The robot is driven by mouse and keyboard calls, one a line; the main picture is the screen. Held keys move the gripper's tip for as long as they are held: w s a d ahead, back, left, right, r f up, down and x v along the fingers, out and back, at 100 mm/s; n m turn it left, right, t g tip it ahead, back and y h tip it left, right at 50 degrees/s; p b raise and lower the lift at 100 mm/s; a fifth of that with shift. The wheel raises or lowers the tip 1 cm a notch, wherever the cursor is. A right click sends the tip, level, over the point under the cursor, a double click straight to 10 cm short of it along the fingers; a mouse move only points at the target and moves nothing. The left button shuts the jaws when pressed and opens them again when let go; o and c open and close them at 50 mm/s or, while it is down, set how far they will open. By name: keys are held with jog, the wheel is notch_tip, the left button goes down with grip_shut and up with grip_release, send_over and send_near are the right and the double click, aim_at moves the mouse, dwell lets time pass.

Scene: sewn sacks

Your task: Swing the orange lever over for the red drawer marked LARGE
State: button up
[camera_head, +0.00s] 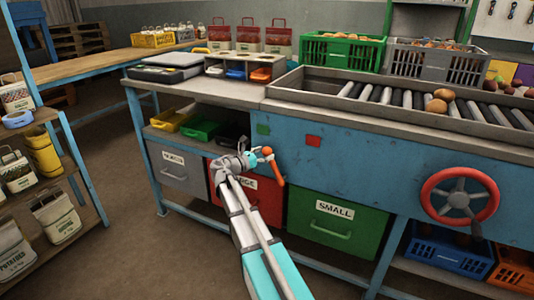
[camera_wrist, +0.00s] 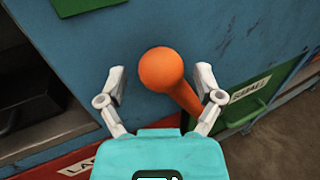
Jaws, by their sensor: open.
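The orange lever (camera_head: 272,167) is mounted on the blue front of the bench, above the red drawer (camera_head: 264,205). In the head view it leans, with its round knob at upper left. In the wrist view the lever (camera_wrist: 168,76) shows its knob close up, between the open fingers of my gripper (camera_wrist: 161,88). No finger visibly touches it. My gripper (camera_head: 250,160) covers part of the red drawer and its label, of which "RGE" shows. The drawer's red edge also shows in the wrist view (camera_wrist: 50,168).
The green drawer marked SMALL (camera_head: 335,228) is to the right, and a grey drawer (camera_head: 178,172) to the left. A red handwheel (camera_head: 487,183) sticks out from the bench front. Small green and red squares mark the panel above the lever. Open floor lies in front.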

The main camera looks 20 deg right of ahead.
jog(key=shift+w+d, duration=0.1)
jog(key=shift+d, duration=0.45)
jog(key=shift+c, duration=0.2)
grip_shut()
